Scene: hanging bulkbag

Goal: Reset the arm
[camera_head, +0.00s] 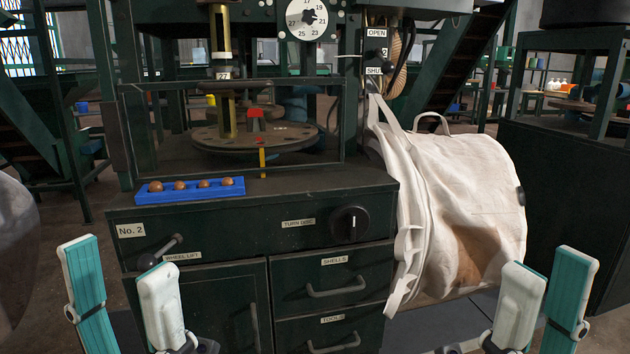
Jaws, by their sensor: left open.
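My left gripper (119,256) is at the lower left, in front of the dark green machine cabinet. Its two white and teal fingers stand upright and apart, with nothing between them. The rest of both arms is mostly below the picture.
The machine cabinet (230,240) has a lever (160,253), a black knob (350,224) and drawers. A blue tray (190,197) with several brown balls sits on its top. The bulk bag hangs tilted at the cabinet's right side. Another dark cabinet (565,190) stands at the right.

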